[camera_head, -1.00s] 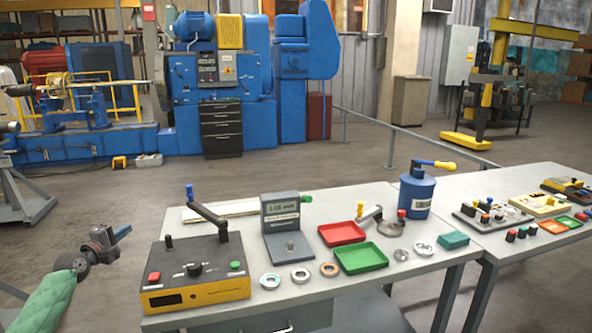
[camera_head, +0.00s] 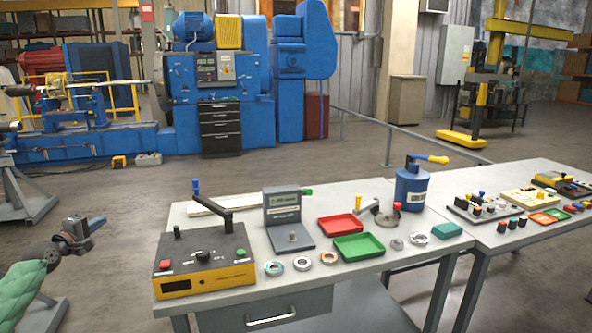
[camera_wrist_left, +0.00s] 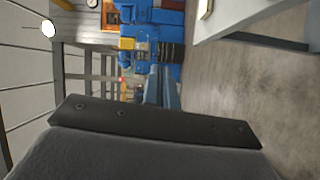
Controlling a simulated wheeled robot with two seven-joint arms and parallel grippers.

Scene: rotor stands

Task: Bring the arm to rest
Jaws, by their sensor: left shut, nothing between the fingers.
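My left gripper (camera_head: 97,223) is at the left edge of the head view, left of the near table and clear of it. Its fingers are shut with nothing between them. The arm behind it has a green sleeve. My right gripper is in neither view.
The near table (camera_head: 400,268) holds a black and yellow control box (camera_head: 205,260), a grey display stand (camera_head: 285,215), a red tray (camera_head: 340,225), a green tray (camera_head: 358,247), several rings and a blue canister (camera_head: 413,188). Floor (camera_head: 120,270) between arm and table is free.

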